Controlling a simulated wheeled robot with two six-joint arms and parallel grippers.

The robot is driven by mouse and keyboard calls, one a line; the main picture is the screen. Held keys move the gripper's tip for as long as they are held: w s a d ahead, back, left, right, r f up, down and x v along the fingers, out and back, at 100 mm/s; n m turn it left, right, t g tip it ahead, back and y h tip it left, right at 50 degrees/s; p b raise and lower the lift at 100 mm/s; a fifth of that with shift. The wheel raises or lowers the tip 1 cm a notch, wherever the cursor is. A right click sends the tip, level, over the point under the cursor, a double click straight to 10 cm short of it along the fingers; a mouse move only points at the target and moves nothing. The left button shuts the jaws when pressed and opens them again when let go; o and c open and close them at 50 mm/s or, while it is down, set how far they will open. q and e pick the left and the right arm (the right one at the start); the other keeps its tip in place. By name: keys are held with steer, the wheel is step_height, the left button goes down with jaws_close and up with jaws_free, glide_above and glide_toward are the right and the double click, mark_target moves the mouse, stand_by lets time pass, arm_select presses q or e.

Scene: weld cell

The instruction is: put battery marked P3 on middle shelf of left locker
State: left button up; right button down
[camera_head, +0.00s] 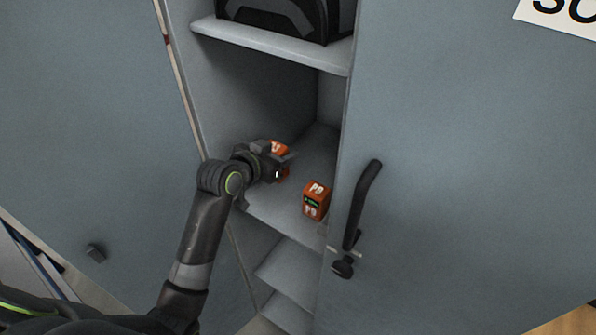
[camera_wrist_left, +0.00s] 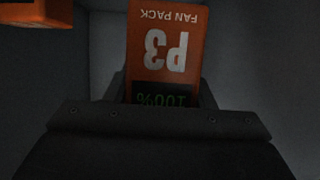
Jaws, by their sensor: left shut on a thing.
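The orange battery marked P3 (camera_wrist_left: 165,45) is between the jaws of my left gripper (camera_head: 284,166), with its P3 label and a green 100% display showing upside down in the left wrist view. In the head view this battery (camera_head: 279,147) is mostly hidden behind the gripper. The gripper is shut on it, inside the open locker, over the middle shelf (camera_head: 270,207). I cannot tell whether the battery touches the shelf. My right gripper is not in view.
Another orange battery marked P9 (camera_head: 316,201) stands on the same shelf, to the right of my gripper, near the front edge. A black bag (camera_head: 290,18) is on the shelf above (camera_head: 270,42). A grey door with a black handle (camera_head: 362,205) is at the right.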

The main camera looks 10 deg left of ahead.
arm_select(q)
step_height(320, 180, down, 4)
steer(key=shift+r, duration=0.25)
step_height(320, 180, down, 4)
steer(key=shift+r+p, duration=0.15)
steer(key=shift+p, duration=0.3)
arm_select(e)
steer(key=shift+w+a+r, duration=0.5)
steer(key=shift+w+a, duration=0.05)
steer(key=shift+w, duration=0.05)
arm_select(q)
steer(key=o, duration=1.2)
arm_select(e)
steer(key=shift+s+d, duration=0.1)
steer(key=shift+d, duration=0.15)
